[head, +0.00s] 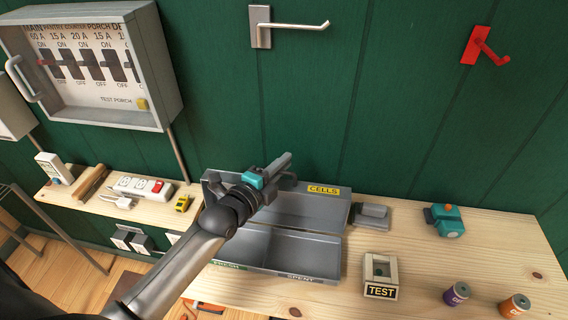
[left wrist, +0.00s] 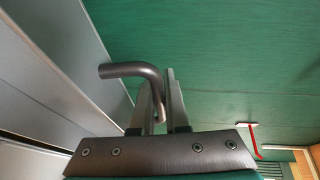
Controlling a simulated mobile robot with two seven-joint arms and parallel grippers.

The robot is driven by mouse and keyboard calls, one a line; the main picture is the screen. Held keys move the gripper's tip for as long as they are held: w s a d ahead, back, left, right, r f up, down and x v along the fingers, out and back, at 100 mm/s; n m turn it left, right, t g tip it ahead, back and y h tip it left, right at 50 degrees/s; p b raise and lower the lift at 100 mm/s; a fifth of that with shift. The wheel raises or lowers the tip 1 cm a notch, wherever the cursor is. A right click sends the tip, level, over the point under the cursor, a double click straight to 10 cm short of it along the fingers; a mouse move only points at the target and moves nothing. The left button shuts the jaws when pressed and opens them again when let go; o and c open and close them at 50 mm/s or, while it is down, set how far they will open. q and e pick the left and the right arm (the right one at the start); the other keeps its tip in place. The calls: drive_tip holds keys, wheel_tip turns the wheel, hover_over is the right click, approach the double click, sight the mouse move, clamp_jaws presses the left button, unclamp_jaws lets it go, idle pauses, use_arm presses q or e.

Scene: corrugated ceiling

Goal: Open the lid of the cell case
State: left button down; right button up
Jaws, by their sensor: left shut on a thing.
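The grey cell case (head: 342,262) stands on the light wooden bench, with two trays labelled FRESH and SPENT at its front. Its lid (head: 310,212), with a yellow CELLS label, stands raised and leans back toward the green wall. The trays look empty where I can see them. My left gripper (head: 284,170) is at the lid's top edge, shut on the lid's handle. In the left wrist view the bent dark handle (left wrist: 134,70) runs down between the fingers (left wrist: 162,112). My arm hides the case's left side. My right gripper is not in view.
A TEST block (head: 380,274), a teal device (head: 444,220), a small grey block (head: 371,215), and purple (head: 456,293) and orange (head: 515,305) cells stand to the right. A power strip (head: 140,186) lies left. A breaker box (head: 95,65) and hooks are on the wall.

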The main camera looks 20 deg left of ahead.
sight(280, 184)
use_arm(q)
drive_tip(key=shift+s+d+r+m+t+b, duration=0.2)
drive_tip(key=shift+s+t, duration=0.2)
drive_tip(key=shift+s, duration=0.15)
drive_tip(key=shift+s+d+r+m+t+b, duration=0.15)
drive_tip(key=shift+s+r+t+b, duration=0.1)
drive_tip(key=shift+s+t, duration=0.25)
drive_tip(key=shift+s+d+r+m+t+b, duration=0.1)
drive_tip(key=shift+s+r+m+t+b, duration=0.15)
drive_tip(key=shift+s, duration=0.35)
drive_tip(key=c, duration=0.9)
unclamp_jaws()
drive_tip(key=s, duration=0.5)
drive_tip(key=s+a, duration=0.1)
drive_tip(key=s, duration=0.4)
drive_tip(key=s+a+f, duration=0.1)
drive_tip(key=s, duration=0.4)
